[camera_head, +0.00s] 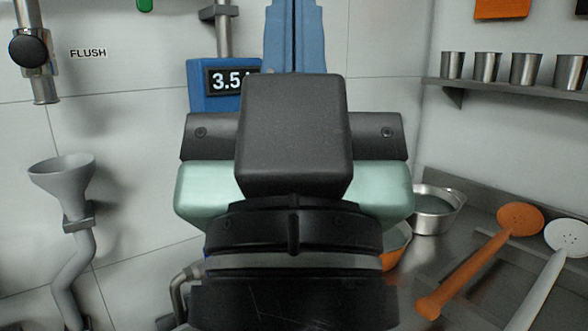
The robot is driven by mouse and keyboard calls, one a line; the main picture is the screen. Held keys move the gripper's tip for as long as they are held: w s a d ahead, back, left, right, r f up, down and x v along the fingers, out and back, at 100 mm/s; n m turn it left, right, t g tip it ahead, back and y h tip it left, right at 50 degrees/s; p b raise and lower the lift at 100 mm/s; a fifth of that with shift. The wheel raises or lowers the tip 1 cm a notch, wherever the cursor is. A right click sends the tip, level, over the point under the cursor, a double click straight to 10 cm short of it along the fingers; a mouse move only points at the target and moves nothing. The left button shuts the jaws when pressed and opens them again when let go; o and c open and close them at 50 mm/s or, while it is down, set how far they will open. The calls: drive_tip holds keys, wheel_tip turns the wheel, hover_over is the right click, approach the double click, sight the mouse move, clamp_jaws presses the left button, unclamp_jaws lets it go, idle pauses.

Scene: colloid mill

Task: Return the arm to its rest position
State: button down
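My arm comes up from the bottom middle of the head view, with black wrist rings, a pale green hand and a dark box in front. My gripper (295,12) points up above the box. Its two blue fingers stand side by side with only a thin dark line between them, so it looks shut. I see nothing held in it. The top edge of the picture cuts off the fingertips, and the box hides the finger bases.
Behind stands a blue display (205,88), partly hidden. A grey funnel (62,178) is on the left.

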wheel_tip(320, 180, up, 23)
drive_tip(key=p, duration=2)
drive_tip(key=shift+f, duration=0.2)
